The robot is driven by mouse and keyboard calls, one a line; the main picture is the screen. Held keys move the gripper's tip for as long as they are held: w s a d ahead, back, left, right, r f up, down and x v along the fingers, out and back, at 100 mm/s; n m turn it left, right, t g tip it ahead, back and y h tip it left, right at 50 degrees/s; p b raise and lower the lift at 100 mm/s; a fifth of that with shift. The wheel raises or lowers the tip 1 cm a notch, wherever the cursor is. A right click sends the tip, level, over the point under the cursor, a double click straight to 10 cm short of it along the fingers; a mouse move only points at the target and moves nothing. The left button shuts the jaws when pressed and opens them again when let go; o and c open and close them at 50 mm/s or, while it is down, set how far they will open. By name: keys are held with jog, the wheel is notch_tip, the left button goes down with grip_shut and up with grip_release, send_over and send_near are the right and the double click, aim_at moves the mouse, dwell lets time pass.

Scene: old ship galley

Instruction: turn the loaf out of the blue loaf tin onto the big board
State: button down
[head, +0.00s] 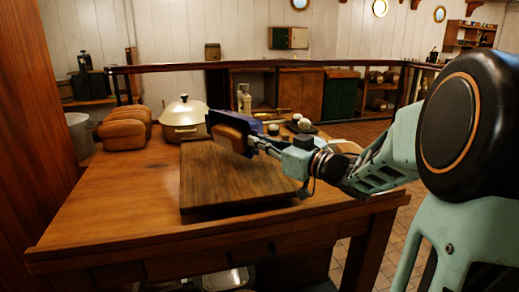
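The blue loaf tin (218,119) is up in the air over the far part of the big board (235,182), tipped on its side. A brown loaf (229,136) shows at its open side, facing me and still at least partly within the tin. My gripper (256,144) reaches in from the right and appears shut on the tin's right end; the fingertips are small and partly hidden. The big board is dark wood, lies flat on the table and its visible top is bare.
Brown loaves (124,133) sit at the table's left side. A cream lidded pot (184,119) stands behind the board. A dark tray (301,128) with small white items lies at the back right. The table's front left (115,215) is clear.

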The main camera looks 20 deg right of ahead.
jog(key=n+b, duration=0.1)
jog(key=f+n+b, duration=0.1)
jog(key=n, duration=0.1)
jog(key=shift+f+n+b, duration=0.2)
jog(key=shift+n+b, duration=1.15)
jog(key=shift+n, duration=0.05)
jog(key=shift+r, duration=0.1)
notch_tip(320, 180, up, 6)
jog(key=w+d+p, duration=0.1)
jog(key=d+p, duration=0.1)
jog(key=p, duration=0.5)
jog(key=shift+w, duration=0.15)
jog(key=shift+d, duration=0.1)
